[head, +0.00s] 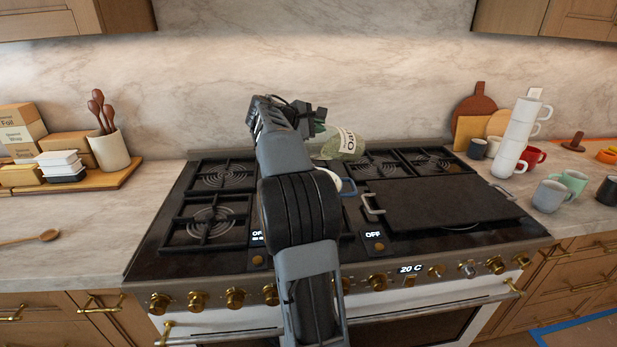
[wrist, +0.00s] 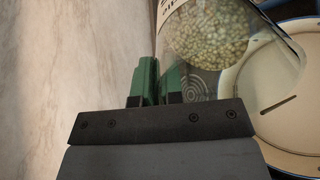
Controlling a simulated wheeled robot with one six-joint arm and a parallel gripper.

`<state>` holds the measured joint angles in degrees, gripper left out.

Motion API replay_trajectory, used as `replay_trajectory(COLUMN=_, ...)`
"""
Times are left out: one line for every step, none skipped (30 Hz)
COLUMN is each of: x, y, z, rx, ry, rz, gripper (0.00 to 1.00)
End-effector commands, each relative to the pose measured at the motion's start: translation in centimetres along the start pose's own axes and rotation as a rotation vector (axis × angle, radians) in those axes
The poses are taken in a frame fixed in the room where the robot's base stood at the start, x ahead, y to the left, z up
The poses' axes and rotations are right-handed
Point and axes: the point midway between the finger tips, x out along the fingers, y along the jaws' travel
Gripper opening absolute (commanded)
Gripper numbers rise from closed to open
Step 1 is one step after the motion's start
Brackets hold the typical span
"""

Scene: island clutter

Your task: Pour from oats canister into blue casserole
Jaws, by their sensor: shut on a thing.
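The oats canister (head: 343,143) is clear, with a white label, and is tipped far over, close to lying on its side, above the stove. In the wrist view the canister (wrist: 235,50) shows pale oats inside, and its clear end overlaps the casserole's left part. My gripper (head: 320,124) is shut on the canister; its green fingers (wrist: 168,80) show in the wrist view. The blue casserole (wrist: 290,125) has a cream inside and a blue rim. In the head view my arm hides most of the casserole, leaving its blue handle (head: 349,187) in sight.
A dark griddle (head: 440,202) with metal handles covers the stove's right front. Stacked white cups (head: 518,137) and several mugs stand on the right counter. A utensil crock (head: 109,150) and boxes stand on a board at left. The left burners (head: 210,222) are bare.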

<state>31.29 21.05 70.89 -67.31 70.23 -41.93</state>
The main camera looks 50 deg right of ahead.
Motion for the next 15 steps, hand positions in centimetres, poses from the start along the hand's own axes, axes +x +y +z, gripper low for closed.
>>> replay_trajectory(x=0.08, y=-0.42, z=-0.30, rx=0.001, ry=-0.006, rz=0.010, gripper=0.00)
replay_trajectory(x=0.06, y=-0.48, z=-0.33, rx=0.001, ry=-0.011, rz=0.016, gripper=0.00)
replay_trajectory(x=0.03, y=-0.58, z=-0.40, rx=0.001, ry=-0.016, rz=0.024, gripper=0.00)
replay_trajectory(x=0.01, y=-0.65, z=-0.45, rx=0.002, ry=-0.020, rz=0.029, gripper=0.00)
replay_trajectory(x=-0.02, y=-0.72, z=-0.50, rx=0.002, ry=-0.024, rz=0.035, gripper=0.00)
replay_trajectory(x=-0.04, y=-0.80, z=-0.56, rx=0.001, ry=-0.030, rz=0.042, gripper=0.00)
replay_trajectory(x=-0.06, y=-0.87, z=-0.62, rx=0.001, ry=-0.034, rz=0.048, gripper=0.00)
replay_trajectory(x=-0.08, y=-0.93, z=-0.67, rx=0.001, ry=-0.037, rz=0.053, gripper=0.00)
replay_trajectory(x=-0.12, y=-0.99, z=-0.72, rx=0.000, ry=-0.042, rz=0.060, gripper=0.00)
replay_trajectory(x=-0.14, y=-1.02, z=-0.75, rx=0.000, ry=-0.046, rz=0.065, gripper=0.00)
replay_trajectory(x=-0.17, y=-1.06, z=-0.78, rx=0.000, ry=-0.049, rz=0.069, gripper=0.00)
replay_trajectory(x=-0.20, y=-1.10, z=-0.81, rx=0.000, ry=-0.052, rz=0.074, gripper=0.00)
replay_trajectory(x=-0.22, y=-1.12, z=-0.83, rx=0.001, ry=-0.054, rz=0.077, gripper=0.00)
replay_trajectory(x=-0.24, y=-1.12, z=-0.83, rx=0.001, ry=-0.057, rz=0.081, gripper=0.00)
replay_trajectory(x=-0.26, y=-1.12, z=-0.83, rx=0.001, ry=-0.059, rz=0.084, gripper=0.00)
